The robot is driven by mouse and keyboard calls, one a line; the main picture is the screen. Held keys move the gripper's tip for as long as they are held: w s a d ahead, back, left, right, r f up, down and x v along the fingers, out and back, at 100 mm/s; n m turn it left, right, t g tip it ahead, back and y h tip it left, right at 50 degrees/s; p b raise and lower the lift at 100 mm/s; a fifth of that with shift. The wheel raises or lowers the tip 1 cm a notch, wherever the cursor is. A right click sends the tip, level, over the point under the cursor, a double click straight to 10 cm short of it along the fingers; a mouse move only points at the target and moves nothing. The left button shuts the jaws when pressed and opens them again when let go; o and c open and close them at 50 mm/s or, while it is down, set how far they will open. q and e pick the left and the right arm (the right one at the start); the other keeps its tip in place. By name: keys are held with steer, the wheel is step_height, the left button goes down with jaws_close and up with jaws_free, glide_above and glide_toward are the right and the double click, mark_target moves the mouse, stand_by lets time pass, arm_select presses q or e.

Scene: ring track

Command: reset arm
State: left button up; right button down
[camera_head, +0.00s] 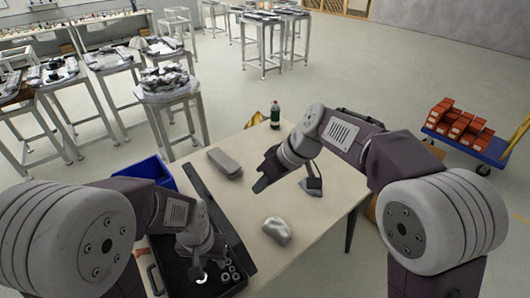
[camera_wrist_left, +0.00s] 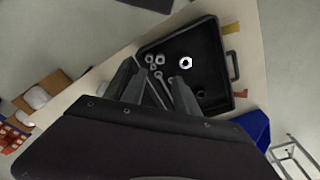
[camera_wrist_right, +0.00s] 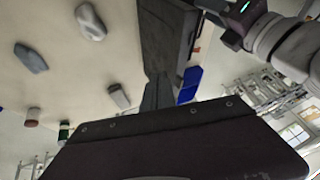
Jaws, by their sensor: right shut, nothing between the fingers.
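My left gripper (camera_head: 205,258) hangs low over the black open case (camera_head: 190,177) on the table. In the left wrist view its two fingers (camera_wrist_left: 152,78) stand apart with nothing between them. A bright ring-shaped nut (camera_wrist_left: 186,62) lies in the case beyond the fingers, with several duller nuts (camera_wrist_left: 153,63) nearby; the bright one also shows in the head view (camera_head: 201,279). My right gripper (camera_head: 264,184) is raised over the middle of the table, shut and empty. Its fingers show together in the right wrist view (camera_wrist_right: 158,88).
On the table (camera_head: 262,262) are a grey oblong object (camera_head: 225,162), a pale lump (camera_head: 277,230) and a dark-green bottle (camera_head: 275,115). A blue bin (camera_head: 157,170) stands beside the case. A cart with red boxes (camera_head: 458,128) is at right. Cluttered tables stand at back left.

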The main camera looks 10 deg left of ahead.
steer(key=s+d+f+m+h, duration=0.2)
steer(key=s+d+f+m, duration=0.1)
steer(key=d, duration=0.4)
steer(key=s+d+f+m+h, duration=0.2)
steer(key=s+d+f+m, duration=0.2)
steer(key=s+d+f, duration=0.2)
steer(key=s+d+f+m+h+b, duration=0.1)
steer(key=s+d+f+m, duration=0.2)
steer(key=s+d+f, duration=0.2)
steer(key=d+f, duration=0.3)
steer(key=d, duration=0.2)
steer(key=shift+s+d+h, duration=0.15)
steer(key=shift+h, duration=0.25)
steer(key=shift+d, duration=0.1)
steer(key=shift+s, duration=0.1)
